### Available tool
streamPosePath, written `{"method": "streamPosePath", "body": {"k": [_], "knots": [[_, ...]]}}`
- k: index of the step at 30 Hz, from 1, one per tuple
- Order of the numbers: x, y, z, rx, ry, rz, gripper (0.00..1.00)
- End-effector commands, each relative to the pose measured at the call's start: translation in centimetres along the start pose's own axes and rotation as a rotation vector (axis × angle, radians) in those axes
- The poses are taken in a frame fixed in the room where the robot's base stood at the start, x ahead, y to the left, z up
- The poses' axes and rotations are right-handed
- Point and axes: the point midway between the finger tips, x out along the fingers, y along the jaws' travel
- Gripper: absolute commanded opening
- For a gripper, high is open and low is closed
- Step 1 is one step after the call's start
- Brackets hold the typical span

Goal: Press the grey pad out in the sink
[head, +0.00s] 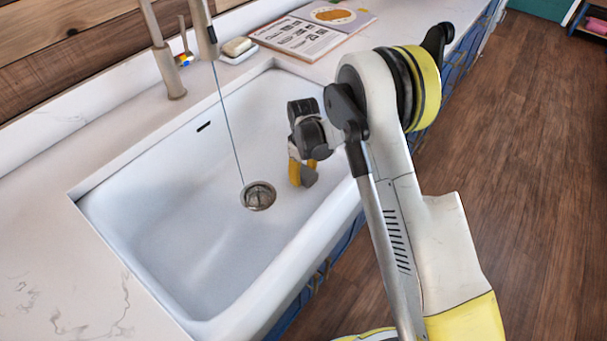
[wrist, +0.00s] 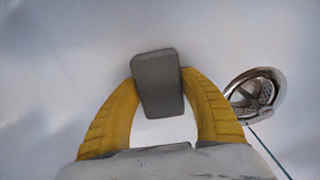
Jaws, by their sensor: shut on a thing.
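The white sink (head: 165,240) is set in the counter, with a metal drain (head: 258,196) in its floor. My gripper (head: 304,174) reaches down inside the sink, to the right of the drain in the head view. Its yellow fingers are shut on the grey pad (head: 309,179). In the wrist view the pad (wrist: 158,80) is a dark grey rounded block between the fingertips of my gripper (wrist: 158,85). The drain (wrist: 254,95) lies to the right of it there. I cannot tell whether the pad touches the sink floor.
A thin stream of water (head: 228,120) runs from the faucet (head: 206,38) to the drain. A soap dish (head: 238,52) and an open book (head: 300,40) lie on the counter behind. The left part of the sink is clear.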

Motion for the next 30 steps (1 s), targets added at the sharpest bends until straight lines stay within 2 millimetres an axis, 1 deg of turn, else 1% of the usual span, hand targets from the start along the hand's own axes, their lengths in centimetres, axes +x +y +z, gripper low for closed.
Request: {"method": "streamPosePath", "body": {"k": [4, 5, 8, 30], "knots": [[-0.1, 0.0, 0.1, 0.0, -0.001, -0.001, 0.16], [-0.2, 0.0, 0.1, 0.0, -0.001, -0.001, 0.1], [-0.9, 0.0, 0.0, 0.0, -0.001, -0.001, 0.1], [-7.6, 0.0, 0.0, 0.0, 0.0, 0.0, 0.1]]}}
